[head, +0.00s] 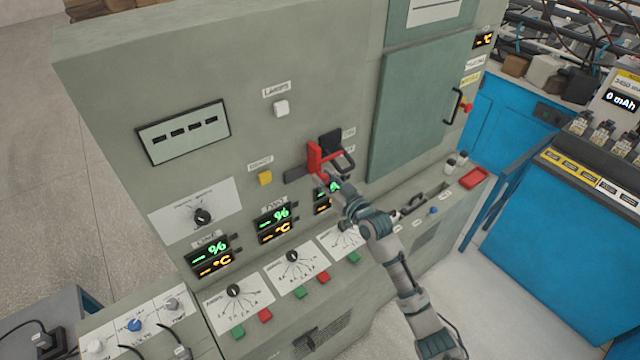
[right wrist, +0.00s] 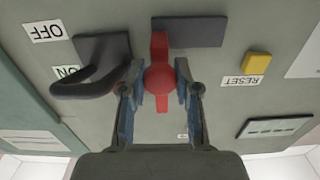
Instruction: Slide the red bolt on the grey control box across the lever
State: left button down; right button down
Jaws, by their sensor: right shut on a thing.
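The grey control box (head: 300,90) fills the middle of the head view. Its red bolt (head: 314,157) sits on the front, just left of the black lever (head: 331,141). In the right wrist view the red bolt (right wrist: 159,78) has its round knob between my fingers, and the dark lever (right wrist: 100,70) with its looped handle is to the left. My right gripper (head: 330,178) is shut on the bolt's knob; it also shows in the right wrist view (right wrist: 160,88). The bolt does not visibly lie across the lever. My left gripper is out of view.
A dark plate (right wrist: 190,31) lies beside the bolt. ON and OFF labels flank the lever. A yellow RESET button (head: 265,178) is to the left. Digital displays, dials and buttons sit below. A green door (head: 420,110) with a black handle is to the right.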

jog(key=c, duration=1.2)
grip_release()
jog(key=shift+w+d+r, duration=0.1)
jog(key=shift+r, duration=0.25)
jog(key=o, duration=0.4)
jog(key=shift+w+f, duration=0.1)
jog(key=shift+c, duration=0.2)
jog(key=shift+w+f, duration=0.25)
jog(key=shift+s, duration=0.15)
jog(key=v, duration=1.2)
jog(key=shift+f, duration=0.1)
